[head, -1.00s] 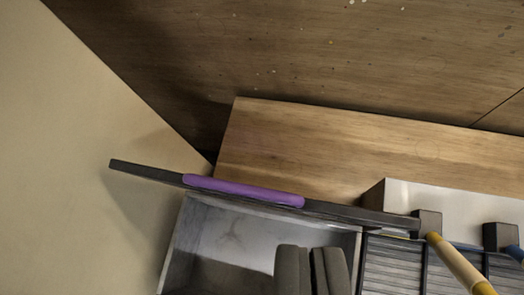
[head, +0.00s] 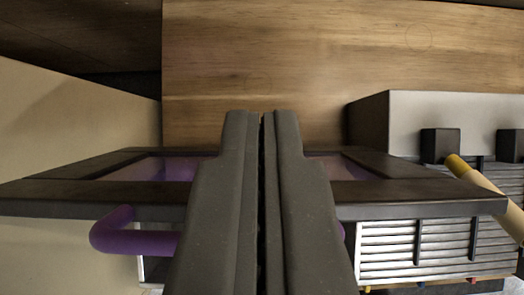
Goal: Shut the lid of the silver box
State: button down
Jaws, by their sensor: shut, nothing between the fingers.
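The lid of the silver box is a dark-framed panel (head: 60,190) with a purplish pane, seen at a steep slant across the middle of the head view. A purple handle (head: 135,238) shows below its near edge, left of my fingers. My gripper (head: 262,114) is shut and empty. Its fingers cross in front of the middle of the lid, with the tips beyond the lid's far edge in the picture. I cannot tell whether they touch it. The box body is almost wholly hidden behind the lid and fingers.
A pale block with dark knobs (head: 440,145) stands at the right, beside slatted racks (head: 415,250). A yellow rod (head: 480,182) leans there, close to the lid's right end. A bare wooden surface (head: 330,50) lies behind the lid. A beige surface (head: 60,120) is at the left.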

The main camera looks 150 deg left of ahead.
jog(key=shift+s+a+f+p, duration=0.35)
jog(key=shift+s+a+f, duration=0.1)
jog(key=shift+s+f, duration=0.2)
jog(key=shift+s+a+f+p, duration=0.4)
jog(key=shift+s+f, duration=0.1)
jog(key=shift+s, duration=0.1)
